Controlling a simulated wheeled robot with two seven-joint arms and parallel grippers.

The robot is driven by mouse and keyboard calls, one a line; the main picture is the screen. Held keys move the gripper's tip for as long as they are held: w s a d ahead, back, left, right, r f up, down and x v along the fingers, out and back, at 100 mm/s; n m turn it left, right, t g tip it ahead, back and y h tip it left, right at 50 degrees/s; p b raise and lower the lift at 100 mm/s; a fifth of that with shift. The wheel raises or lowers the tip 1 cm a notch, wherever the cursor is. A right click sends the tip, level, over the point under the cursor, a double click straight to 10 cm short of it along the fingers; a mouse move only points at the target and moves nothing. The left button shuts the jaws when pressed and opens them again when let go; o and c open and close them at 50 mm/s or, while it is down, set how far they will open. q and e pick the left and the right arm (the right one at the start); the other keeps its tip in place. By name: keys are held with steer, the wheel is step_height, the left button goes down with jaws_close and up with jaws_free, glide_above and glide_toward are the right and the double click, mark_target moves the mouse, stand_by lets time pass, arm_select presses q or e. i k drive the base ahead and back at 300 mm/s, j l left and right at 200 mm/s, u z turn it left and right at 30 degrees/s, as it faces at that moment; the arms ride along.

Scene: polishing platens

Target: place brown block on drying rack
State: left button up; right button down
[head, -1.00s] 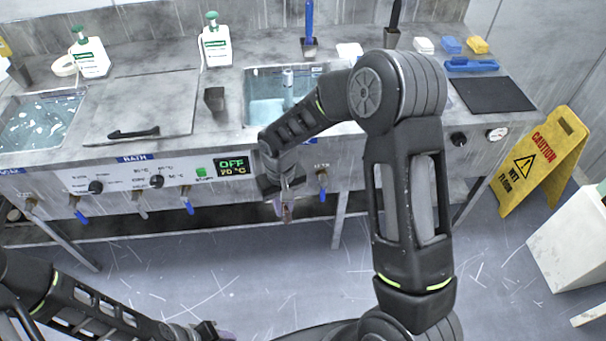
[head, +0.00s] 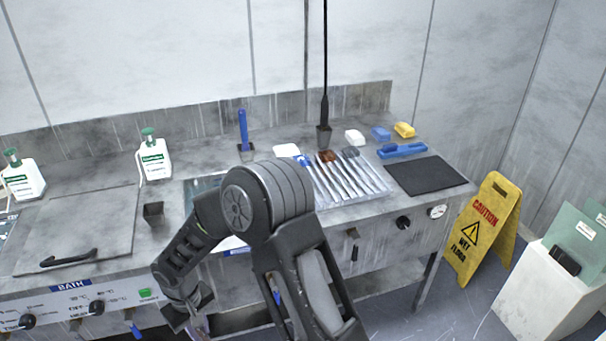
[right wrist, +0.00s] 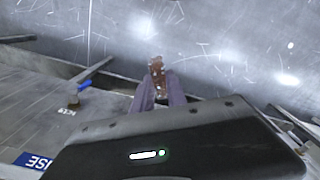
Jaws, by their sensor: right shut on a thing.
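My right gripper (head: 188,312) hangs in front of the counter at the lower middle of the head view. In the right wrist view its two fingers (right wrist: 159,92) are shut on a brown block (right wrist: 157,73), which sticks out beyond the fingertips over the grey floor. The block cannot be made out in the head view. A rack of light parallel bars (head: 345,182), which looks like the drying rack, lies on the counter right of my right arm, with small brown and dark pieces at its back end. My left gripper is out of view.
My right arm hides part of the sink (head: 203,186). A yellow caution sign (head: 484,228) stands on the floor.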

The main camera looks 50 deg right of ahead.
mark_target(345, 184)
steer(key=k+l+u, duration=0.2)
steer(key=l, duration=0.25)
steer(key=l+u, duration=0.2)
steer(key=l, duration=0.25)
steer(key=k+l+u, duration=0.2)
steer(key=l, duration=0.2)
steer(key=k+l+u, duration=0.2)
steer(key=l, duration=0.2)
steer(key=k+l, duration=0.2)
steer(key=l, duration=0.2)
steer(key=k+l, duration=0.2)
steer(key=l, duration=0.15)
steer(key=k+l, duration=0.2)
steer(key=l, duration=0.2)
